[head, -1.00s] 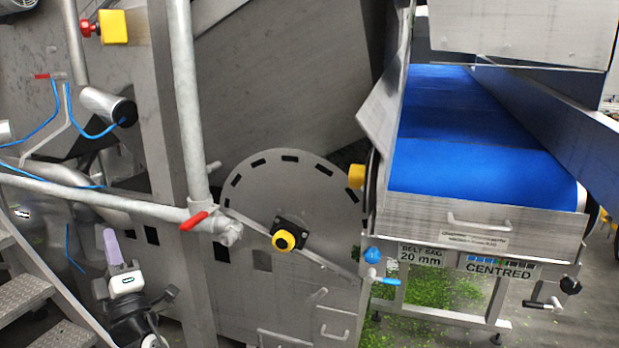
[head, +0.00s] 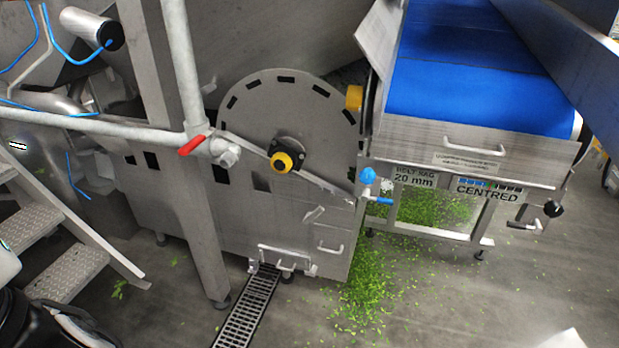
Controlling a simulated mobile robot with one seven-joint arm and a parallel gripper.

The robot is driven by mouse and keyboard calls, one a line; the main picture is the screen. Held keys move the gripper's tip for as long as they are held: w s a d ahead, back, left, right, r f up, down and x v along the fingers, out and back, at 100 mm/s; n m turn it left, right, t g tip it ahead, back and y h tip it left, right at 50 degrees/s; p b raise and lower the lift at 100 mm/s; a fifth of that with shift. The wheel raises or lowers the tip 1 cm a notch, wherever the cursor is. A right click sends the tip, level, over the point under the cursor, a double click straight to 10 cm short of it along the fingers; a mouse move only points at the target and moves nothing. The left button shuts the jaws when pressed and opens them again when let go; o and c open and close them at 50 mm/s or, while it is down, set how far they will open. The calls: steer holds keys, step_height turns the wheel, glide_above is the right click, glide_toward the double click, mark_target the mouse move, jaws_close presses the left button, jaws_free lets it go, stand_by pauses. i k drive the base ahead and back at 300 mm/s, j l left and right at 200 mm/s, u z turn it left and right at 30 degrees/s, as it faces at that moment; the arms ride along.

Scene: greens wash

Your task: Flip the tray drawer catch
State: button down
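A tray-like steel front with a bar handle (head: 474,147) and a small label sits under the near end of the blue belt. A second low drawer front with a handle (head: 286,264) is at the foot of the drum housing, above the floor drain. A small slanted lever or handle (head: 314,215) and an upright-panel handle (head: 330,247) are on the housing side. I cannot tell which of these fittings is the drawer catch. My gripper is not in view; only black and white parts of my arm show at the lower left.
A blue-handled valve (head: 372,184) and a black-knobbed crank (head: 550,209) stick out below the belt. Metal steps (head: 60,270) and a pipe rail with a red lever (head: 193,145) stand left. Green scraps (head: 365,285) litter the floor. Open floor lies front right.

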mark_target(311, 215)
steer(key=i, duration=1)
